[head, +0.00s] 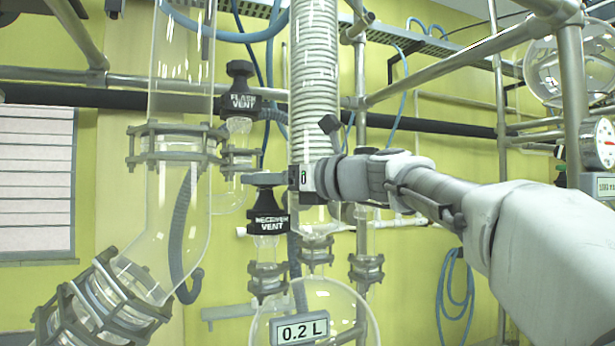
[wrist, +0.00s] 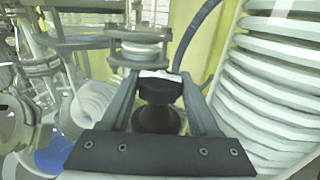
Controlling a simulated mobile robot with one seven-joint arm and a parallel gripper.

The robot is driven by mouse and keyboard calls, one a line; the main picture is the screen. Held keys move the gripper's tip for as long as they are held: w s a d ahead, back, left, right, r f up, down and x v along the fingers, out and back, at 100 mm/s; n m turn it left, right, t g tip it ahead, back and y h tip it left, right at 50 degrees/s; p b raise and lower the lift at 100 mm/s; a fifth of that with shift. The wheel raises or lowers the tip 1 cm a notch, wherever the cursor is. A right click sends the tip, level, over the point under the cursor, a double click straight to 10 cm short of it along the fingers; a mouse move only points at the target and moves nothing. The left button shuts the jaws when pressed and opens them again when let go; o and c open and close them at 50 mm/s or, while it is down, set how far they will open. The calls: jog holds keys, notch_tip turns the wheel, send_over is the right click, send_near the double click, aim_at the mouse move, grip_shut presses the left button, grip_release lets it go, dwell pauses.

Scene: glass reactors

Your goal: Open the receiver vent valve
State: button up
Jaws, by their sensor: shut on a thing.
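The receiver vent valve (head: 268,222) is a black knob labelled "RECEIVER VENT" on a glass neck above the receiver flask (head: 340,305). My gripper (head: 262,179) reaches in from the right at the height of the knob's top, with its fingers level. In the wrist view my gripper (wrist: 160,82) has one finger on each side of the black knob (wrist: 158,112) and is shut on it. The knob stands upright. The fingers and the gripper body hide part of the knob's top in the head view.
The similar flash vent valve (head: 240,98) is above and left. The coiled glass condenser (head: 315,90) stands close behind my gripper, and shows at right in the wrist view (wrist: 265,90). A large glass tube (head: 180,200) is at left. Metal pipes (head: 450,70) cross the upper right.

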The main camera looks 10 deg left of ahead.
jog(key=shift+f+n+g, duration=0.1)
jog(key=shift+n+g, duration=0.3)
jog(key=shift+g, duration=0.1)
jog(key=o, duration=1.1)
jog(key=shift+a, duration=0.1)
jog(key=shift+t, duration=0.3)
jog(key=shift+f+m+b, duration=0.1)
jog(key=shift+m+b, duration=0.25)
jog(key=shift+m, duration=0.05)
jog(key=m+t+h, duration=0.1)
jog(key=m+t, duration=0.1)
jog(key=t, duration=0.1)
jog(key=shift+h+b, duration=0.3)
jog(key=shift+b, duration=0.1)
jog(key=m+t+h+p, duration=0.2)
jog(key=shift+r+t, duration=0.35)
jog(key=shift+t, duration=0.05)
jog(key=m+t+h+p, duration=0.2)
jog(key=h+p, duration=0.1)
jog(key=p, duration=0.2)
jog(key=shift+r, duration=0.1)
jog(key=m+t+h+p, duration=0.2)
jog(key=m+h+p, duration=0.2)
jog(key=p, duration=0.8)
jog(key=shift+h+p, duration=0.4)
jog(key=shift+h, duration=0.5)
